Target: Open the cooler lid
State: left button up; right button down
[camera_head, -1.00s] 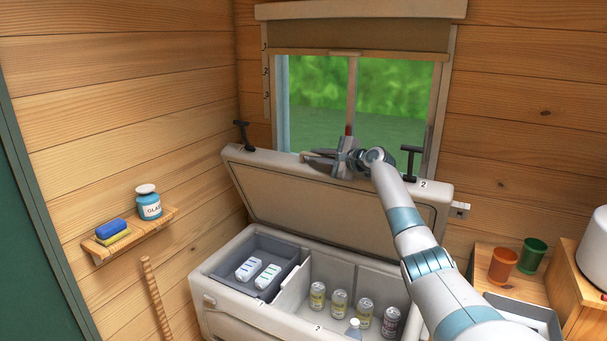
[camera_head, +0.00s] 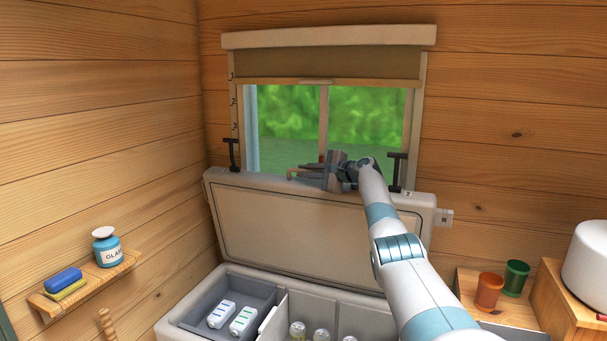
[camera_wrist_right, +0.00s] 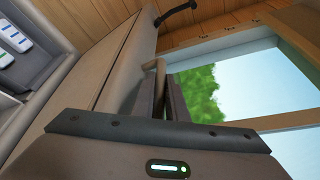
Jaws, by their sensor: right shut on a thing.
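The cooler lid (camera_head: 315,232) stands raised and nearly upright at the back of the cooler (camera_head: 245,273), its inner panel facing me. My right gripper (camera_head: 302,171) is at the top edge of the lid, in front of the window. In the right wrist view, its fingers (camera_wrist_right: 160,100) are closed around a beige lid handle (camera_wrist_right: 158,68), and the lid (camera_wrist_right: 85,75) shows to their left. The fingertips are partly hidden behind the gripper body. My left gripper is out of view.
A grey tray (camera_head: 208,299) with white packs sits inside the cooler at left, and cans (camera_head: 298,328) stand in the middle. A shelf (camera_head: 120,266) holds a jar and sponges. Orange and green cups (camera_head: 489,290) stand at right. The window (camera_head: 290,125) is behind the lid.

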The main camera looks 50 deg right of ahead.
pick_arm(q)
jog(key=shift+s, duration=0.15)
pick_arm(e)
jog(key=c, duration=1.8)
grip_release()
jog(key=shift+o, duration=0.2)
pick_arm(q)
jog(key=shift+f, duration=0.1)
pick_arm(e)
jog(key=shift+s, duration=0.15)
